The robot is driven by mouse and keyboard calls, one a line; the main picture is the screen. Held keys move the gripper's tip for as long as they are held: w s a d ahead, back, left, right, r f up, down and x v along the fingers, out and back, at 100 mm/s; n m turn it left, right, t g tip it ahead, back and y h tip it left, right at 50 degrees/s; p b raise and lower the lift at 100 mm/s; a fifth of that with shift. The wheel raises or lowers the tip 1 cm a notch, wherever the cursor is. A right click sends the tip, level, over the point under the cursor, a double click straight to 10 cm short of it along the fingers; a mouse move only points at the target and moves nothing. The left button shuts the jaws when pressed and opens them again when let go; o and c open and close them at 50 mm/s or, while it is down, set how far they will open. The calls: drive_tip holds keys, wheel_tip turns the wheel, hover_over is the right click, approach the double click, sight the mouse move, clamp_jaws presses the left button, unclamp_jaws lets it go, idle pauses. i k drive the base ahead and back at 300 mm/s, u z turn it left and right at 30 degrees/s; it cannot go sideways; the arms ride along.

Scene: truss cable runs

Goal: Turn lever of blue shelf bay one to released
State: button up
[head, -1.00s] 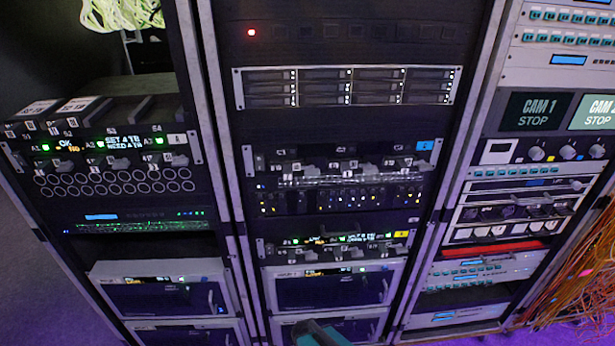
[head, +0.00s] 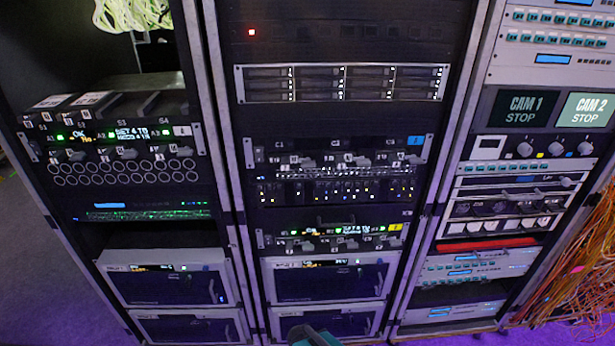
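The blue shelf (head: 333,150) is a dark unit in the middle rack, with a blue tag (head: 416,141) at its right end. Its bays are labelled C1, C2 and C3 from left to right. Bay one's lever (head: 291,160) is a small pale handle under the C1 label; its exact position is too small to tell. A dark and teal end piece, seemingly of my gripper (head: 314,338), shows at the bottom edge, well below the shelf. Its fingers are not visible, and it touches nothing that I can see.
A yellow-tagged shelf (head: 330,238) with similar levers sits lower in the middle rack. A shelf with a white tag (head: 115,140) is in the left rack. Orange cables (head: 572,265) hang at the right. Open space lies in front of the racks.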

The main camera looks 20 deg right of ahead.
sight(306, 163)
drive_tip(key=k, duration=1.5)
drive_tip(key=u, duration=1.25)
drive_tip(key=i, duration=1)
drive_tip(key=z, duration=0.1)
